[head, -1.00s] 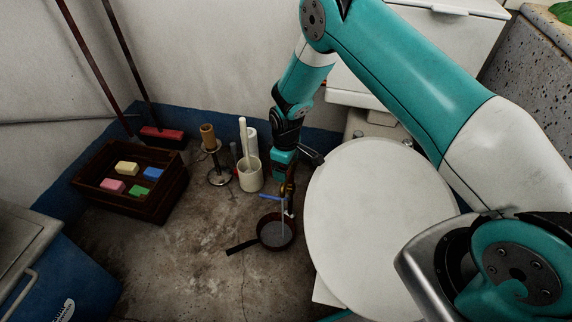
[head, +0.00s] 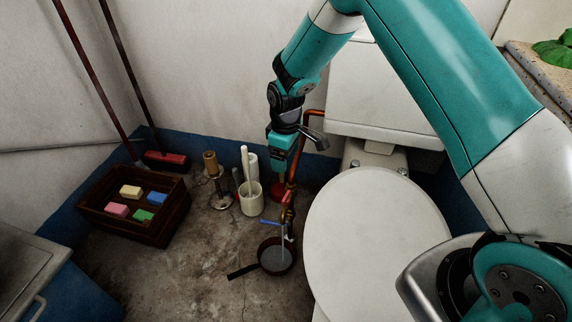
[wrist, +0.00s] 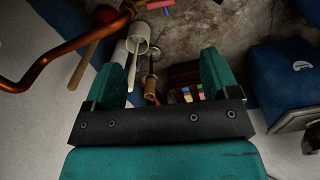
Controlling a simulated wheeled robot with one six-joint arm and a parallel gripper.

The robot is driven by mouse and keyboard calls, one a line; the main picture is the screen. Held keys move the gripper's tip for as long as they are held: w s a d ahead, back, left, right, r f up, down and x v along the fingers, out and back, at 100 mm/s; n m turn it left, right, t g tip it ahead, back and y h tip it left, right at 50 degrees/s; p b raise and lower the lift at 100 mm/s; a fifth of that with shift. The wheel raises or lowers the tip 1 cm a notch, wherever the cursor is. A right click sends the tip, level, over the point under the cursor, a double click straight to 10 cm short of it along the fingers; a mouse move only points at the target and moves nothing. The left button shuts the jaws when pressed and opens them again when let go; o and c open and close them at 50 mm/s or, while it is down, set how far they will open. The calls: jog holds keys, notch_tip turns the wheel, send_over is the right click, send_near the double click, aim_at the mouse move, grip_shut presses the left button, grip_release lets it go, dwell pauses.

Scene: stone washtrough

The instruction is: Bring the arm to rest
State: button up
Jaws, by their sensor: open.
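My gripper (head: 283,158) hangs from my teal arm in the head view, above the floor and left of the toilet, near the copper pipe. In the wrist view my gripper (wrist: 168,78) shows two teal fingers spread apart with nothing between them. Beyond the fingers lie the floor, a white brush holder (wrist: 142,33) and the wooden crate, all apart from the jaws.
The toilet (head: 372,240) stands right of my gripper. A copper pipe (head: 312,115) with a tap runs beside it, above a pan (head: 276,256). The brush holder (head: 251,200), paper stand (head: 220,198) and wooden crate (head: 163,230) with several coloured blocks stand left. Floor between is bare.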

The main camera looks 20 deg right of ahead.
jog(key=shift+r, duration=0.55)
jog(key=s+a+r+m+y, duration=0.1)
jog(key=s+a+r, duration=0.1)
jog(key=s+r, duration=0.55)
jog(key=s+a+r+y, duration=0.15)
jog(key=s+r, duration=0.25)
jog(key=r, duration=0.6)
jog(key=s+a+r+m+y, duration=0.1)
jog(key=s+r, duration=0.3)
jog(key=s, duration=0.5)
jog(key=s+r+y, duration=0.1)
jog(key=s+r, duration=0.3)
jog(key=s, duration=0.5)
notch_tip(320, 180, up, 27)
jog(key=p, duration=2.7)
jog(key=shift+s+r+p, duration=0.2)
jog(key=shift+s+p, duration=0.1)
jog(key=shift+s, duration=0.05)
